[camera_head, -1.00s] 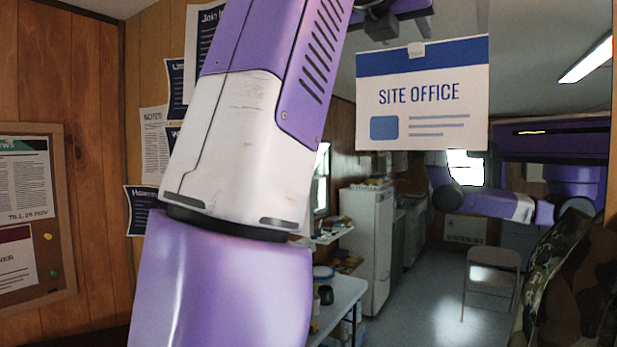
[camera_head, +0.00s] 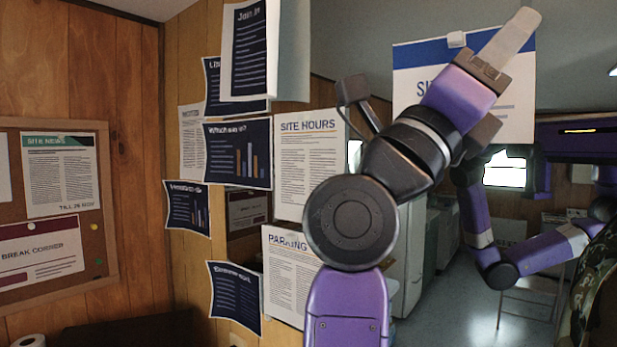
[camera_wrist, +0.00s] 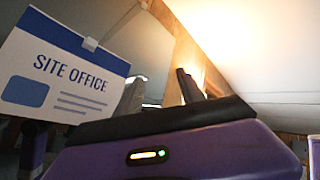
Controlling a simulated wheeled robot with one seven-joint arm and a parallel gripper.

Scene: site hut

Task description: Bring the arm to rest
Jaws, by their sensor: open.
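My arm (camera_head: 345,300) rises at the lower middle of the head view, bends at a round dark joint, and slants up to the right. My gripper (camera_head: 508,42) is at its end, pointing up and right in front of a SITE OFFICE sign (camera_head: 410,65). The pale fingers overlap almost edge-on there. In the wrist view two finger shapes stand apart behind the dark gripper body (camera_wrist: 160,88), with nothing visible between them. The gripper is open and empty. The sign is at the left of the wrist view (camera_wrist: 65,68).
Papers (camera_head: 305,150) cover the wood wall left of my arm. A notice board (camera_head: 50,215) hangs further left. At the right, a second purple arm (camera_head: 535,250) shows farther back, possibly a reflection. A folding chair (camera_head: 530,295) and open floor are behind it.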

